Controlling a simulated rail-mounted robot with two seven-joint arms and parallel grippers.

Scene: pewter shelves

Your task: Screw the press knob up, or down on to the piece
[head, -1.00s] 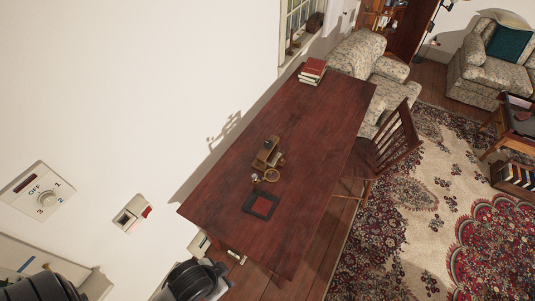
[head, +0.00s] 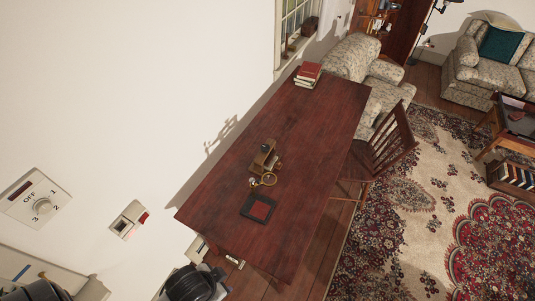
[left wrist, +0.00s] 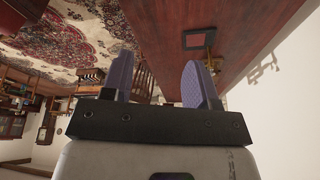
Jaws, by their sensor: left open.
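A small wood-and-brass piece (head: 264,157) stands on the dark red desk (head: 310,125). It may be the press; its knob and any piece in it are too small to make out. A brass ring (head: 269,179) with a small brass part beside it is at its near side. My left gripper (left wrist: 155,82) shows in the left wrist view, with its two purple-grey pads wide apart and nothing between them. Beyond the pads are the desk (left wrist: 225,30) and the dark, red-centred pad on it (left wrist: 198,40). The gripper's fingers are not visible in the head view. My right gripper is in neither view.
The dark pad (head: 259,207) lies near the desk's near end. Books (head: 307,75) are stacked at the far end. A wooden chair (head: 385,150) stands at the desk's right side. The white wall, with a dial plate (head: 36,200) and a switch (head: 128,219), borders the left.

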